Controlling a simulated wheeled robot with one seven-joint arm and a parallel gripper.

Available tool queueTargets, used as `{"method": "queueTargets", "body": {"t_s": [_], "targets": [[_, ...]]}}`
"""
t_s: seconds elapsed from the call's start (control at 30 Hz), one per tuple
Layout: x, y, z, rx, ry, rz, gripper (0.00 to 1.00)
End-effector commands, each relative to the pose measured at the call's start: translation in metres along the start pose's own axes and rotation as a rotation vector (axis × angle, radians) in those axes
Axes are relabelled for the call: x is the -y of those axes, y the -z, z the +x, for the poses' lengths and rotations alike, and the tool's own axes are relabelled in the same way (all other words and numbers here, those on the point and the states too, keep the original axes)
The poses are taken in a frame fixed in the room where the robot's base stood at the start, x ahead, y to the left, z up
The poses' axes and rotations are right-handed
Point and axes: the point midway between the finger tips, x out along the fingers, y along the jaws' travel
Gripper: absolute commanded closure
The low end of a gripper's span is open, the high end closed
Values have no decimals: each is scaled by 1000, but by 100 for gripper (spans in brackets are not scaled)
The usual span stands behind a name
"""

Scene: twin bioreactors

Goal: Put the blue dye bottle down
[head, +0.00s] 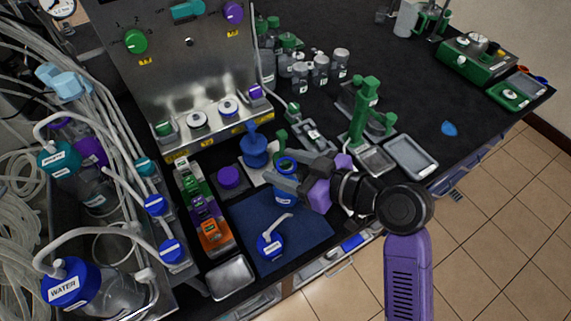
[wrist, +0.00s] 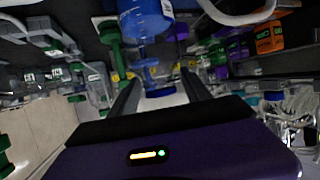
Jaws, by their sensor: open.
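A small blue bottle with a white label (head: 284,197), which I take for the dye bottle, appears upright at the back edge of the dark blue mat (head: 300,232). My gripper (head: 287,178) is just above it in the head view and hides its top. In the wrist view a translucent blue bottle (wrist: 146,18) shows at the top edge, past the fingertips and outside the gap. My gripper (wrist: 158,92) is open, with nothing held between its fingers. I cannot tell whether a finger touches the bottle.
A blue-capped bottle with a white spout (head: 269,245) stands on the mat. A blue funnel-shaped piece (head: 255,152) and a purple knob (head: 229,177) are behind. A green stand (head: 363,115) and a grey tray (head: 411,157) are right. The mat's right part looks clear.

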Motion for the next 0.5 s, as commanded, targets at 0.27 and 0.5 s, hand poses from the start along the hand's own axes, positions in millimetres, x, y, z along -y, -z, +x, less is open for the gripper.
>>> {"method": "queueTargets", "body": {"t_s": [0.27,0.5], "targets": [[-1,1,-30,-1,-4,0,44],[-2,2,-80,-2,-4,0,44]]}}
